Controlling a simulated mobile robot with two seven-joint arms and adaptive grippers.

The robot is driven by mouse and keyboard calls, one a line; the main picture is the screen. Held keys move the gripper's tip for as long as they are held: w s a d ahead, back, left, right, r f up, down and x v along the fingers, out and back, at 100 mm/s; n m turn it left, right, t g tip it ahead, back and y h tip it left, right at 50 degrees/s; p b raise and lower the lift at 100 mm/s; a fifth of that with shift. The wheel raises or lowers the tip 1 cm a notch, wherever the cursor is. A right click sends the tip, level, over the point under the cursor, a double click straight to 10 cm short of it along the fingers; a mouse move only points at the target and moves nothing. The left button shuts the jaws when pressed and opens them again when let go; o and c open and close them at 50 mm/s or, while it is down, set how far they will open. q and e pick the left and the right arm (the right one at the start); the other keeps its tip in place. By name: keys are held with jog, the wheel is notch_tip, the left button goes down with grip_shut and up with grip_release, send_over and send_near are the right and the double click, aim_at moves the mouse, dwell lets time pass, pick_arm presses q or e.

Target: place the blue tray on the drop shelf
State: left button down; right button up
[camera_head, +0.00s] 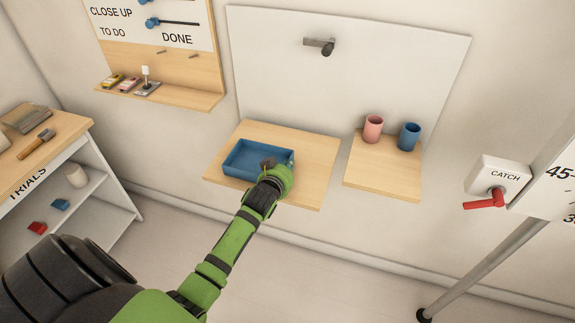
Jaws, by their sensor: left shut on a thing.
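The blue tray (243,160) is at the left part of a wooden wall shelf (312,160) in the middle of the head view. It looks level, and I cannot tell whether it rests on the wood or is just above it. My left gripper (270,163) is shut on the tray's right side. The gripper and wrist hide part of that side and the near right corner. I see no label that names the drop shelf. My right gripper is not in view.
A second wooden shelf (385,180) to the right holds a pink cup (373,128) and a blue cup (409,137). A dark peg (327,47) sticks out of the white panel above. A red lever (484,201) is at the right. The middle shelf's right part is bare.

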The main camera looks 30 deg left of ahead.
pick_arm(q)
jog(key=c, duration=1.4)
grip_release()
jog(key=shift+o, duration=0.2)
jog(key=shift+r, duration=0.1)
jog(key=v, duration=1.2)
jog(key=shift+b, duration=0.4)
